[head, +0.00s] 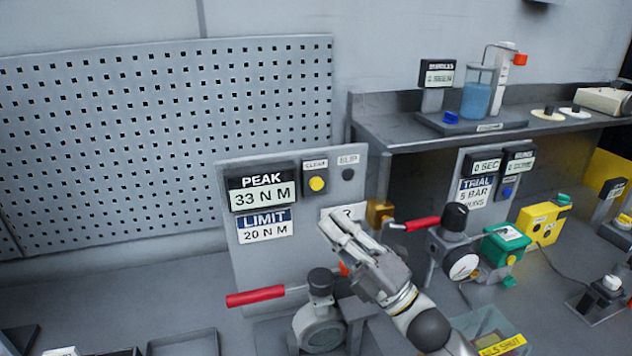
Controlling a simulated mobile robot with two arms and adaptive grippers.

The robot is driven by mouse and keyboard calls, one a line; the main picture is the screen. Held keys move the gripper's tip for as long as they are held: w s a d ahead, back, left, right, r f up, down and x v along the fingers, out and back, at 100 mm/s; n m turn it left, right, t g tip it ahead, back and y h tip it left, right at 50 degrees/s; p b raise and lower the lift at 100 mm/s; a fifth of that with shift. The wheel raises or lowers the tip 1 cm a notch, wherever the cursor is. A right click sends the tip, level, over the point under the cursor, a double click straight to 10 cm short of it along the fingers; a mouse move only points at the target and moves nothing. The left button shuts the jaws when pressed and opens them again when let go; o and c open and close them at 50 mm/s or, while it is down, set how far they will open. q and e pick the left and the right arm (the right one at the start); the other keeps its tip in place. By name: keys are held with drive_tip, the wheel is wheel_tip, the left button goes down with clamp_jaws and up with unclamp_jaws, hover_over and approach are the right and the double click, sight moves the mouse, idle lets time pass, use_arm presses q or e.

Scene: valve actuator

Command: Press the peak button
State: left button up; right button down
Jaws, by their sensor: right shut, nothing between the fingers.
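A grey upright panel (228,190) carries a PEAK display (262,188) reading 33 N M and a LIMIT plate (264,227) reading 20 N M. To the right of the display, a round yellow button (317,184) sits under a small label that seems to read CLEAR. A dark round knob or button (348,174) sits under another small label, too blurred to read surely. My right gripper (335,226) is shut and empty, in front of the panel below the yellow button. Its fingers partly cover a white label (354,211) there. Contact with the panel cannot be told. My left gripper is out of view.
A valve with a red lever (255,296) stands before the panel; another red lever (421,224) is right of my gripper. A TRIAL panel (477,190), green box (506,245) and yellow box (541,222) stand further right. A perforated board (165,130) covers the wall.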

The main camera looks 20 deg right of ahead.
sight(316, 183)
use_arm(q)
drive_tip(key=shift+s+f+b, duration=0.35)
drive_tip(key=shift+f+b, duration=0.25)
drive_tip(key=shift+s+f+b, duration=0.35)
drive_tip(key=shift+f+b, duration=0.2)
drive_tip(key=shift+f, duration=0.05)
use_arm(e)
drive_tip(key=w, duration=0.9)
drive_tip(key=shift+a, duration=0.2)
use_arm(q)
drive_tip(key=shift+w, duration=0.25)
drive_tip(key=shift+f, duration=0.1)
use_arm(e)
drive_tip(key=shift+w+f, duration=0.1)
drive_tip(key=shift+w, duration=0.05)
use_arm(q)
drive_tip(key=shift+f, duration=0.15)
use_arm(e)
drive_tip(key=shift+w, duration=0.35)
